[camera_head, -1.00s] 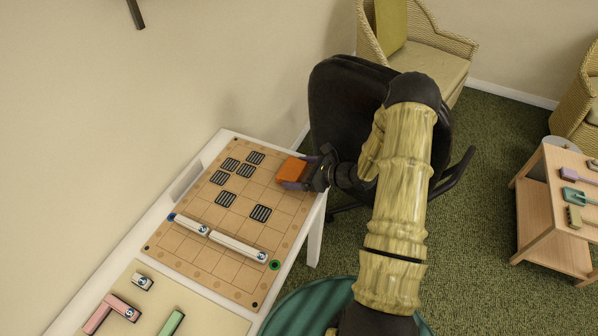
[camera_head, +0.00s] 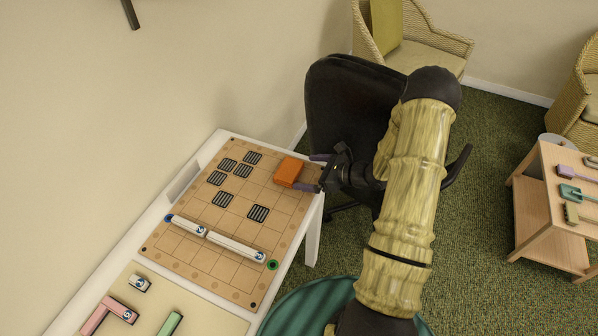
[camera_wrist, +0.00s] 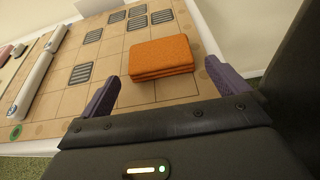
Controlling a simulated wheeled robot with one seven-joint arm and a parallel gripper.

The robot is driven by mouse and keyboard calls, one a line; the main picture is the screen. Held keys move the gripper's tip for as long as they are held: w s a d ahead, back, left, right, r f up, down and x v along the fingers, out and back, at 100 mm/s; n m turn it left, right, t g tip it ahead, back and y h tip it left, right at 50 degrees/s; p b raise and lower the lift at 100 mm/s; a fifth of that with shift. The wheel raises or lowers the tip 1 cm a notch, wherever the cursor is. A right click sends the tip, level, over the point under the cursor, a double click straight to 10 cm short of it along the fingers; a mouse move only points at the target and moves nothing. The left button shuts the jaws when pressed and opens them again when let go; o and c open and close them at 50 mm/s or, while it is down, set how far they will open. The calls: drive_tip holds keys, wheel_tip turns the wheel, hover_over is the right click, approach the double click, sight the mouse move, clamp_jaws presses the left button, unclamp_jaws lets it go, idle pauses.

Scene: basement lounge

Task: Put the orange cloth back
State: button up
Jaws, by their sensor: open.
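The orange cloth (camera_head: 288,171) is a folded block lying on the board's grid near its right edge in the head view. In the wrist view the cloth (camera_wrist: 161,57) lies flat, just beyond my fingertips. My gripper (camera_head: 314,172) is open at the right edge of the board, with its purple fingers pointing toward the cloth.
The tan board (camera_head: 180,260) bears several black-striped tiles (camera_head: 258,213) and white bars (camera_head: 237,246). Pink and green pieces lie on a mat (camera_head: 75,322) at the front. A black chair (camera_head: 345,105) stands close behind my gripper. A wooden cart (camera_head: 545,225) with tools is at right.

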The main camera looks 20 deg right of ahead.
drive_tip(key=v, duration=0.7)
idle(0.3)
drive_tip(key=s+a+r+n+g+h, duration=0.3)
drive_tip(key=s+a+r+n+g, duration=0.2)
drive_tip(key=s+a+n+g, duration=0.65)
drive_tip(key=s+r+n+t+h, duration=0.3)
drive_tip(key=r+n+t+h, duration=0.2)
drive_tip(key=n, duration=0.9)
wheel_tip(320, 180, up, 3)
drive_tip(key=shift+s+f+n+h, duration=0.15)
drive_tip(key=shift+n+h, duration=0.2)
drive_tip(key=shift+h, duration=0.75)
